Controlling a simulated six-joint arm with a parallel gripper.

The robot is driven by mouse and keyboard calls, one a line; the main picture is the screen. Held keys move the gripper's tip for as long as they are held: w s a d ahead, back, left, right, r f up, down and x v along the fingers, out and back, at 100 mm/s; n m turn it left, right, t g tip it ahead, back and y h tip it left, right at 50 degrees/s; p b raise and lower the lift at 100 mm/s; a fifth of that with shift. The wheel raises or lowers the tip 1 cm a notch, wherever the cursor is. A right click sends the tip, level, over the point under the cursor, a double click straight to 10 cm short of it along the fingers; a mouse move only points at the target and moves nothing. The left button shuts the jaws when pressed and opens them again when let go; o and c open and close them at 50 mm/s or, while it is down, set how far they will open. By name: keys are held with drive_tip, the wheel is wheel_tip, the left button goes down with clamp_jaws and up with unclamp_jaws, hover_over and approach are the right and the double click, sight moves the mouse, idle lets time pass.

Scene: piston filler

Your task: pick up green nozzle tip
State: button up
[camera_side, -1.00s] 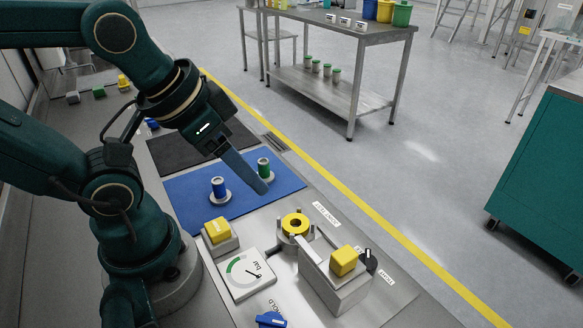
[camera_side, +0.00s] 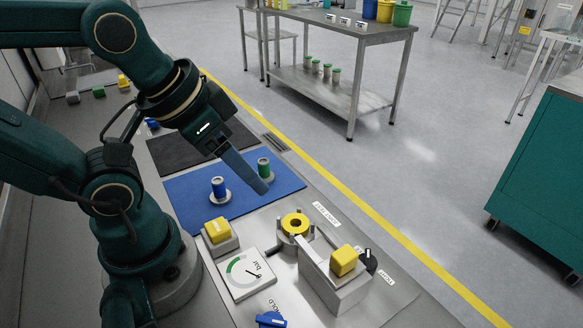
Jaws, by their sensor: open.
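The green nozzle tip (camera_side: 264,165) stands upright in a light round holder on the blue mat (camera_side: 205,210). A blue nozzle tip (camera_side: 218,185) stands in a similar holder to its left. My gripper (camera_side: 262,188) reaches down from the upper left, its visible finger ending just in front of the green tip's holder in the picture. Only one finger shows clearly; the other is hidden. The gripper is open and holds nothing. Whether it touches the holder cannot be told.
A black mat (camera_side: 200,146) lies behind the blue one. In front stand a yellow ring (camera_side: 295,224) among metal posts, a box with a yellow button (camera_side: 343,261), another yellow button (camera_side: 217,229), a gauge (camera_side: 246,274) and a blue knob (camera_side: 271,319).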

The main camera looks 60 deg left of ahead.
drive_tip(key=shift+o, duration=0.4)
drive_tip(key=n+g+y, duration=0.2)
drive_tip(key=n+g, duration=0.1)
drive_tip(key=n, duration=0.5)
approach(263, 161)
drive_tip(key=w+d, duration=0.2)
drive_tip(key=w, duration=0.1)
drive_tip(key=shift+n+g+h, duration=0.4)
drive_tip(key=shift+n+g, duration=0.1)
drive_tip(key=shift+g, duration=0.2)
drive_tip(key=a+f, duration=0.2)
drive_tip(key=f, duration=0.1)
drive_tip(key=s+a+f, duration=0.1)
drive_tip(key=f, duration=0.1)
drive_tip(key=shift+s+a, duration=0.1)
drive_tip(key=shift+w+a+f, duration=0.15)
drive_tip(key=shift+f, duration=1.05)
drive_tip(key=shift+w+a+f, duration=0.1)
drive_tip(key=shift+a+f, duration=0.05)
drive_tip(key=shift+f, duration=1.05)
